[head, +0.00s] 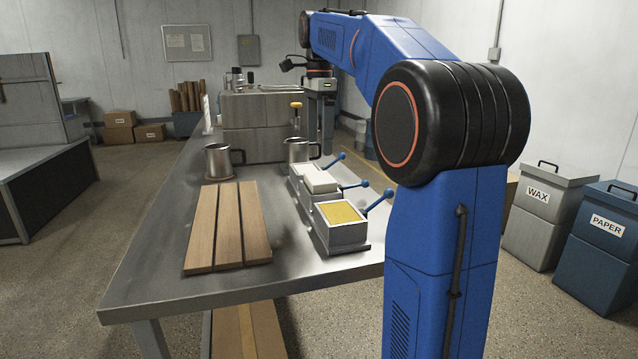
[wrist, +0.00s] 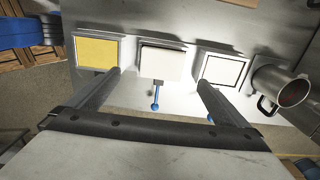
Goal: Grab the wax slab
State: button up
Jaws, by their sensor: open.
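Three metal boxes with blue-knobbed levers stand in a row on the steel table (head: 150,275). The nearest holds a flat yellow slab (head: 340,213), at left in the wrist view (wrist: 96,52). The middle one bears a raised white slab (head: 320,181), at centre in the wrist view (wrist: 162,62). The third box, at right in the wrist view (wrist: 222,70), has a pale framed top. No slab is labelled, so I cannot tell which is wax. My gripper (wrist: 160,82) is open and empty, its fingers apart on either side of the white slab's box in the wrist view.
Wooden boards (head: 228,225) lie at the table's left. Metal mugs (head: 218,160) stand behind them; one (wrist: 280,88) is beside the right box. A large metal case (head: 258,125) is at the back. Bins marked WAX (head: 540,215) and PAPER (head: 603,245) stand at right.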

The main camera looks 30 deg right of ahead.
send_over(320, 177)
notch_tip(320, 177, down, 5)
jog(key=shift+a+f, duration=0.1)
jog(key=shift+a, duration=0.05)
jog(key=shift+w+d+f, duration=0.1)
jog(key=shift+f, duration=1.2)
jog(key=shift+w+d+f, duration=0.1)
jog(key=shift+f, duration=1.2)
jog(key=c, duration=1.3)
